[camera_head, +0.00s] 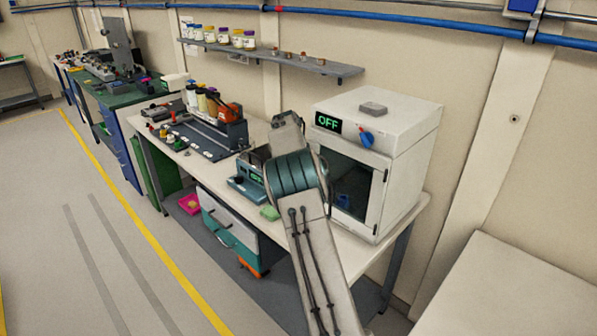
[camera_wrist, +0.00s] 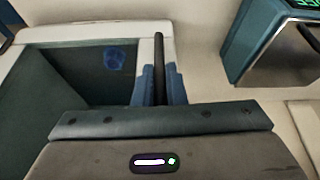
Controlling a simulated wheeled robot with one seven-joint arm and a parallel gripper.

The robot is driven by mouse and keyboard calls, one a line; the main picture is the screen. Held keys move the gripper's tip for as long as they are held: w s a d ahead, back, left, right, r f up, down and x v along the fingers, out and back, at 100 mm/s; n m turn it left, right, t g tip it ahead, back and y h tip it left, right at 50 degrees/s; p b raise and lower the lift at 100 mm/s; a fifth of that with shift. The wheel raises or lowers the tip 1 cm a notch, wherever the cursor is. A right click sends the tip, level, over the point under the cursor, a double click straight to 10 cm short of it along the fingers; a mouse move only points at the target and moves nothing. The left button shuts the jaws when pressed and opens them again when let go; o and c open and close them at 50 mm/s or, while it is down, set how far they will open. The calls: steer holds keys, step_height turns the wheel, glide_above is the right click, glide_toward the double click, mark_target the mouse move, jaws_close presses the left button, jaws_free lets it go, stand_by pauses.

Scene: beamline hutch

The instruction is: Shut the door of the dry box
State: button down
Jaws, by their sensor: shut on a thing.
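The dry box (camera_head: 413,145) is a white cabinet at the right end of the bench, with a green "OFF" display and a blue knob on its front. Its door (camera_head: 374,205) has a dark pane in a pale frame and looks nearly flush with the front; a small gap cannot be ruled out. My arm covers the door's left side in the head view and hides my gripper there. In the wrist view my gripper (camera_wrist: 158,85) is shut around a dark upright bar (camera_wrist: 159,55), which looks like the door handle, beside the pale door frame (camera_wrist: 95,30).
A blue item (camera_wrist: 115,58) shows inside the dry box. A teal device (camera_head: 247,184) with a green display stands left of the box, close to my gripper in the wrist view (camera_wrist: 262,40). A wall shelf (camera_head: 290,60) with jars runs above. Floor on the left is clear.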

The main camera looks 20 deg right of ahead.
steer(key=shift+w+d+r, duration=0.1)
steer(key=shift+d+r, duration=0.2)
steer(key=c, duration=1.5)
jaws_free()
steer(key=shift+w+d, duration=0.1)
steer(key=shift+c, duration=0.2)
steer(key=shift+o, duration=0.2)
steer(key=shift+d+f, duration=0.2)
steer(key=shift+a, duration=0.4)
steer(key=b+v, duration=0.2)
steer(key=v, duration=1.1)
steer(key=shift+r, duration=0.35)
